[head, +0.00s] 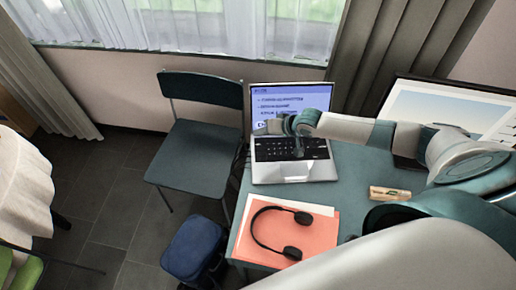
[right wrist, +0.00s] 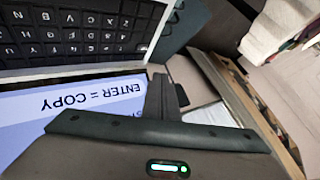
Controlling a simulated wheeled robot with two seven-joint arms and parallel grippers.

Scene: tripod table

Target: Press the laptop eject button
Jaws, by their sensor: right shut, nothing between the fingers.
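The laptop (head: 292,172) stands open on the table, its lit screen (head: 300,97) facing me with lines of text. In the right wrist view its keyboard (right wrist: 70,35) and screen (right wrist: 60,105) appear upside down. My right gripper (head: 262,129) reaches across the front of the screen to the laptop's left side. Its shut, empty fingers (right wrist: 160,82) show in the right wrist view beside that side edge, near the hinge. I cannot tell whether they touch the laptop. I cannot make out the eject button. My left gripper is not in view.
The table (head: 355,180) also bears a headset (head: 257,233) on orange paper (head: 315,236), a small box (head: 390,193) and a large monitor (head: 440,108) at right. A chair (head: 195,155) stands left of the table, with a blue bag (head: 194,247) in front.

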